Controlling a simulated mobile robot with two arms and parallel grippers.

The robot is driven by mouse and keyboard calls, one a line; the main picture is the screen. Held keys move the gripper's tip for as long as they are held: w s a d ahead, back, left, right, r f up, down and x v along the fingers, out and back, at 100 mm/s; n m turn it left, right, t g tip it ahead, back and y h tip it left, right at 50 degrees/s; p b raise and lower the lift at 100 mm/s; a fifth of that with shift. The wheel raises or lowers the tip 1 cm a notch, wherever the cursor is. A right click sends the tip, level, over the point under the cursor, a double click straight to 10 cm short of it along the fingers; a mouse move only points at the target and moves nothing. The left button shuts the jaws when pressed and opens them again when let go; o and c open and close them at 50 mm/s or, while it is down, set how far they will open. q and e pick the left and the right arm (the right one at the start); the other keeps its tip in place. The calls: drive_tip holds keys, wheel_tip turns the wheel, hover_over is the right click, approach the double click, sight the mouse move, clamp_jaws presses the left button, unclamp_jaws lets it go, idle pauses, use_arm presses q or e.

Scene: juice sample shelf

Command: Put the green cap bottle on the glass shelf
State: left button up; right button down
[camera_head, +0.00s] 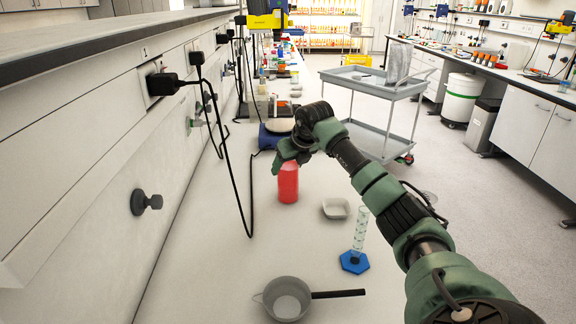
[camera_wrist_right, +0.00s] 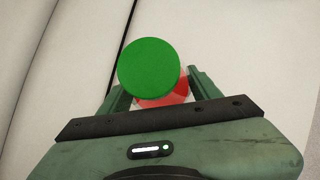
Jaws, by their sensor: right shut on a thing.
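The green cap bottle has a red body (camera_head: 288,184) in the head view and stands upright on the white bench, as far as I can tell. Its round green cap (camera_wrist_right: 149,67) fills the middle of the right wrist view, with part of the red body below it. My right gripper (camera_wrist_right: 155,88) is shut on the bottle, one finger on each side just under the cap. In the head view the right gripper (camera_head: 292,154) covers the bottle's top. I see no glass shelf that I can name for sure. My left gripper is not in view.
A white dish (camera_head: 336,208), a graduated cylinder with a blue base (camera_head: 355,262) and a grey pan (camera_head: 287,298) with a black handle stand nearer on the bench. A blue device (camera_head: 270,138) stands behind the bottle. Black cables hang at the left. A grey cart (camera_head: 375,83) stands right.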

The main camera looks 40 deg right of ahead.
drive_tip(key=shift+c, duration=1.6)
unclamp_jaws()
drive_tip(key=shift+f, duration=0.1)
